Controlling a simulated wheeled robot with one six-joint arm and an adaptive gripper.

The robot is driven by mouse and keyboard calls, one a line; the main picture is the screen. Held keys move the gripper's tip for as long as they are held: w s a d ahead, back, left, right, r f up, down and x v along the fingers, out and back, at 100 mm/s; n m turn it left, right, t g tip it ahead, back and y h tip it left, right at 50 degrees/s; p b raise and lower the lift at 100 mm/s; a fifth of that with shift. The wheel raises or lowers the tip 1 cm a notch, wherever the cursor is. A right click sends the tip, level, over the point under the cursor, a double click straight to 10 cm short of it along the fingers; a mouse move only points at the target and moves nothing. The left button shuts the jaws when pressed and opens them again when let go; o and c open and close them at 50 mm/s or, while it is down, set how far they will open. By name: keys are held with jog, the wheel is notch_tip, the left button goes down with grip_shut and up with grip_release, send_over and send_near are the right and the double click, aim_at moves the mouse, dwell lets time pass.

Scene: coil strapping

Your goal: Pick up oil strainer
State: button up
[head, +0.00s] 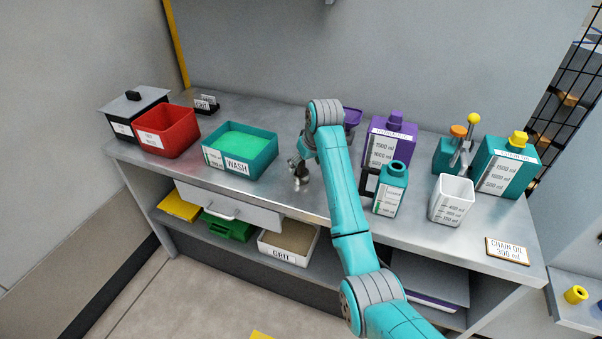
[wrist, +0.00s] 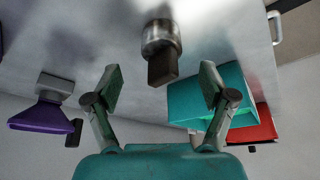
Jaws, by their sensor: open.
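A small metal cylinder with a dark block on its end, which looks like the oil strainer (head: 301,182), stands on the metal bench right of the teal wash tub. In the wrist view the strainer (wrist: 160,38) shows at top centre, its dark block pointing toward my gripper. My gripper (head: 297,164) is just above it in the head view. In the wrist view my gripper (wrist: 160,90) has its two fingers spread wide on either side of the block's line, with nothing between them in contact. The strainer's lower part is partly hidden in the head view.
The teal WASH tub (head: 258,164) with green liquid and a red bin (head: 181,140) stand to the left. A purple part (head: 352,118) is behind my arm. Bottles and a white measuring cup (head: 452,201) stand right. The bench's front edge is close by.

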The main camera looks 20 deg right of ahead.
aim_at(303, 168)
jog(key=shift+x, duration=2.95)
jog(key=shift+a, duration=0.1)
jog(key=shift+r, duration=0.1)
jog(key=c, duration=1.5)
jog(key=shift+r, duration=0.1)
